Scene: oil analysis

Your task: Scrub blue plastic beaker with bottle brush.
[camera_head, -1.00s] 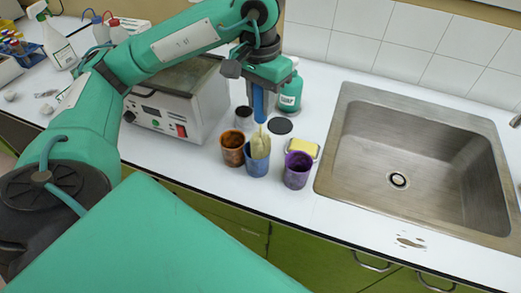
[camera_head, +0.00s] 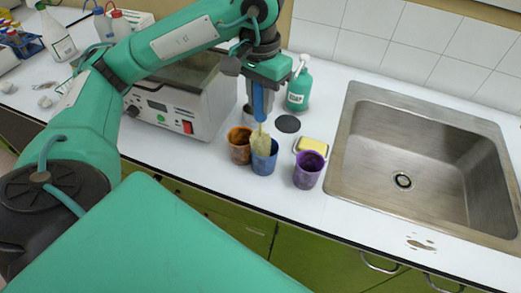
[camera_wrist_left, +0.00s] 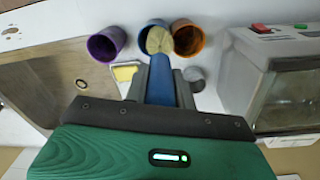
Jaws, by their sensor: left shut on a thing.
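The blue plastic beaker (camera_head: 264,164) stands on the white counter between an orange-brown beaker (camera_head: 239,147) and a purple beaker (camera_head: 308,171). My left gripper (camera_head: 259,84) is above it, shut on the blue handle of the bottle brush (camera_head: 258,104). The brush points down, and its pale yellowish bristle head is in the mouth of the blue beaker; its lower end is hidden inside. The left wrist view shows the bristle head (camera_wrist_left: 159,40) over the blue beaker (camera_wrist_left: 152,24), with the gripper fingers (camera_wrist_left: 161,83) on either side of the handle. My right gripper is not in view.
A yellow sponge in a dish (camera_head: 312,145) lies behind the purple beaker. A green soap bottle (camera_head: 299,88) and a dark round disc (camera_head: 287,124) stand farther back. A metal sink (camera_head: 345,140) is on the right, and a grey lab device (camera_head: 185,113) on the left.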

